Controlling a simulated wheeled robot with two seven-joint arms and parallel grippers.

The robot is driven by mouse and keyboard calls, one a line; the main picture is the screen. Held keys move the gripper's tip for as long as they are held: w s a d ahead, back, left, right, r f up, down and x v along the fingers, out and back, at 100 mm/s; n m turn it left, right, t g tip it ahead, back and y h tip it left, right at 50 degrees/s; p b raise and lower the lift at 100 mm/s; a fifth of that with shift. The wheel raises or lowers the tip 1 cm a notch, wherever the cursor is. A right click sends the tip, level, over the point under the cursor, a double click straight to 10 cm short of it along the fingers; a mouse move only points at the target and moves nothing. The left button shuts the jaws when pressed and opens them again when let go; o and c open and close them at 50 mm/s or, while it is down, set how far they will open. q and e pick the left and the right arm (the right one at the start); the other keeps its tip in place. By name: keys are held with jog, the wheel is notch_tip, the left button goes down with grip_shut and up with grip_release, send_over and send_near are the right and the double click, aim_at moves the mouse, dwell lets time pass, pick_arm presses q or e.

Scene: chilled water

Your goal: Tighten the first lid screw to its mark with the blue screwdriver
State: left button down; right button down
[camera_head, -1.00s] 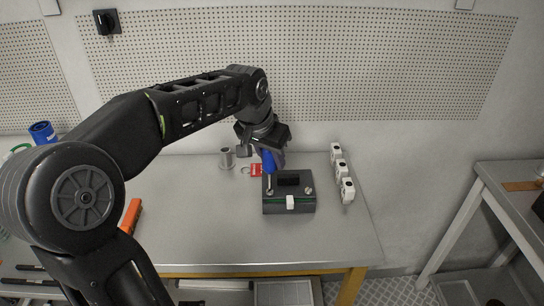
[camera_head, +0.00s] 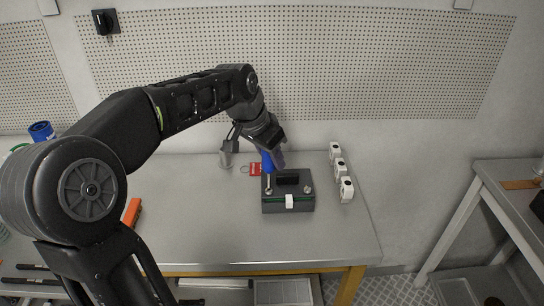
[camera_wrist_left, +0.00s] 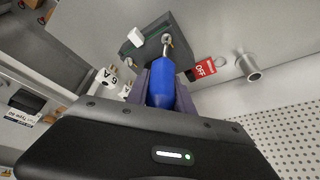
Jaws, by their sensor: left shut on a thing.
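My left gripper (camera_head: 272,150) is shut on the blue screwdriver (camera_head: 267,162), whose blue handle also shows between the fingers in the left wrist view (camera_wrist_left: 161,84). The screwdriver's shaft points down to a lid screw (camera_head: 268,190) at the left side of the dark grey box (camera_head: 289,207). In the left wrist view the tip is at or very near the first lid screw (camera_wrist_left: 167,40); I cannot tell whether it is seated. A second lid screw (camera_head: 307,189) is at the right side of the lid. The screw's mark is too small to make out. My right gripper is not in view.
An orange object (camera_head: 131,212) lies at the left. The table (camera_head: 270,242) is clear in front.

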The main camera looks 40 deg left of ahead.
pick_arm(q)
jog(key=shift+m, duration=0.6)
jog(key=shift+h, duration=0.3)
jog(key=shift+d+m, duration=0.1)
jog(key=shift+m, duration=0.6)
jog(key=shift+m+g+h, duration=0.3)
jog(key=shift+m+h, duration=0.1)
jog(key=shift+m, duration=0.2)
jog(key=shift+d+m, duration=0.1)
jog(key=shift+m, duration=0.6)
jog(key=shift+s, duration=0.1)
